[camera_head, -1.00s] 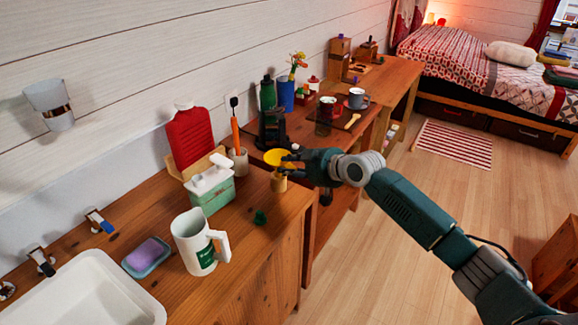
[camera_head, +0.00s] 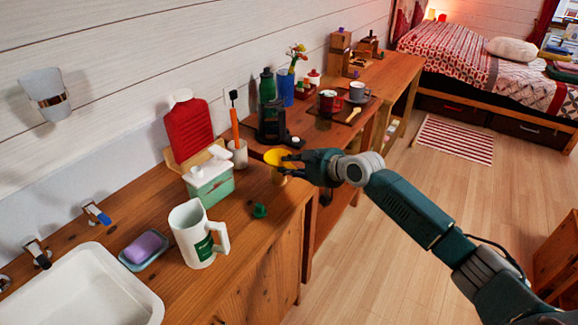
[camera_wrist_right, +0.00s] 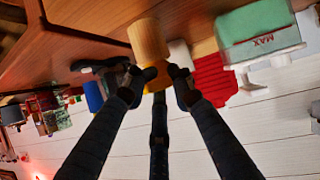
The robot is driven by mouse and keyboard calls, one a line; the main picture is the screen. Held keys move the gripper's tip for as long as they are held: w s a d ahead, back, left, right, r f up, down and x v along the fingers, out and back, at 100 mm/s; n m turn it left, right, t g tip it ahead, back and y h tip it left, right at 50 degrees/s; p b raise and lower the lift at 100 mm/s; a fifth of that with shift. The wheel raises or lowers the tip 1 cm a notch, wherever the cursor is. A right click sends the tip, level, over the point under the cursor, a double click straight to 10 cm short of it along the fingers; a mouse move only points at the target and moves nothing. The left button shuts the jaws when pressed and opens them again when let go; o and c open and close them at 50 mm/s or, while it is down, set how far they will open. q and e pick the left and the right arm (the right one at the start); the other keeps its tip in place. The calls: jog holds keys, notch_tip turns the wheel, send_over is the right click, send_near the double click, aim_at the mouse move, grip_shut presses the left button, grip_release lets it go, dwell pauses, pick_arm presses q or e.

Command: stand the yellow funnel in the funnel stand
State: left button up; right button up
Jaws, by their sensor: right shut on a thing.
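The yellow funnel (camera_head: 275,157) is at the right edge of the wooden counter, with its wide mouth up. My right gripper (camera_head: 291,162) reaches it from the right and is shut on it. In the right wrist view, the gripper's fingertips (camera_wrist_right: 156,80) close around a bit of the yellow funnel (camera_wrist_right: 157,83). The funnel stand (camera_head: 278,178), a small pale wooden cylinder, is directly below the funnel. It shows large in the right wrist view (camera_wrist_right: 148,39). I cannot tell whether the spout is inside the stand; fingers and stand hide it. My left gripper is out of view.
A green-and-white box (camera_head: 210,182), a white mug (camera_head: 192,236) and a small green item (camera_head: 259,210) stand left of the stand. A cup with a toothbrush (camera_head: 239,153) and a dark coffee machine (camera_head: 271,125) are behind. Open floor lies to the right.

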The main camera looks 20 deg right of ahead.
jog(key=o, duration=1.1)
jog(key=v, duration=1.2)
